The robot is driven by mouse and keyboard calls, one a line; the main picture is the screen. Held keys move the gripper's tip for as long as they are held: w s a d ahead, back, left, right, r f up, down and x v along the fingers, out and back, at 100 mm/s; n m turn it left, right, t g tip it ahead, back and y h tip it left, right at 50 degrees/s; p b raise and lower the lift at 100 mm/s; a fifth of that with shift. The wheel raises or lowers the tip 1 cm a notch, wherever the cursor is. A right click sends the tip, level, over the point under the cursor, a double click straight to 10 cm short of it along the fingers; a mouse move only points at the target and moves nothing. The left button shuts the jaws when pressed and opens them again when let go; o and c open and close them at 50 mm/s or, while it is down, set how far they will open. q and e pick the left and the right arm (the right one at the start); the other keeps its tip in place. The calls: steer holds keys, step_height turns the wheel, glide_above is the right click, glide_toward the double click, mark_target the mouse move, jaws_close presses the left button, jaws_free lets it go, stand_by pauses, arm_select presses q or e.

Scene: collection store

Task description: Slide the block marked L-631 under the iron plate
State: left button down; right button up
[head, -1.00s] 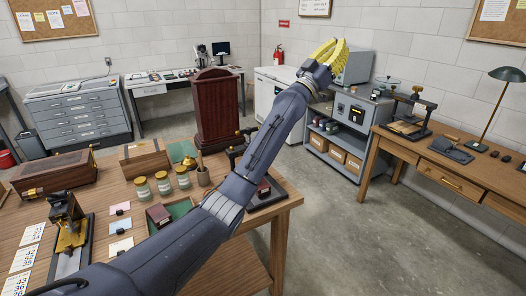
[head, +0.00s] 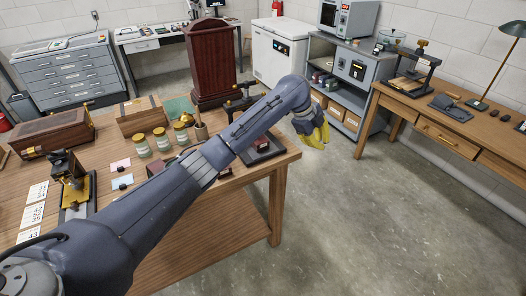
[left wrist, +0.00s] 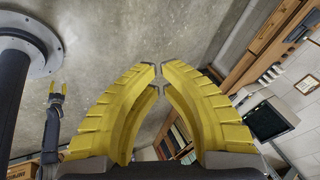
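My left gripper (head: 314,138) hangs over the floor just past the table's right end, fingers pointing down. In the left wrist view its fingertips (left wrist: 160,76) come together with nothing between them. My right gripper (left wrist: 56,92) shows small at the left of that view, its tips apart and empty. In the head view a small press with a dark iron base plate (head: 270,154) stands at the table's right end, with a dark red block (head: 262,144) at it. My left arm partly covers both. No L-631 marking is readable, so I cannot tell which block bears it.
The wooden table (head: 268,195) also carries several jars (head: 160,140), a dark cabinet (head: 212,65), a wooden box (head: 45,135) and a brass-topped press (head: 72,180). A side desk (head: 450,125) stands at the right. The floor between is clear.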

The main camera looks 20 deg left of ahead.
arm_select(q)
steer(key=s+a+f+m+y, duration=0.1)
steer(key=a+f+y, duration=0.2)
steer(key=a, duration=0.3)
steer(key=m+y, duration=0.3)
steer(key=y, duration=0.2)
glide_toward(266, 154)
step_height(266, 154, up, 2)
steer(key=s+d, duration=0.2)
steer(key=d, duration=0.1)
steer(key=shift+n+g, duration=0.3)
steer(key=shift+g, duration=0.1)
steer(key=x, duration=0.9)
steer(key=shift+s+d+f, duration=0.1)
steer(key=shift+s, duration=0.1)
steer(key=shift+w+a+f, duration=0.25)
steer(key=shift+w+a, duration=0.4)
steer(key=shift+w, duration=0.05)
steer(key=shift+w+a+h, duration=0.3)
steer(key=shift+w+a, duration=0.5)
steer(key=shift+a, duration=0.05)
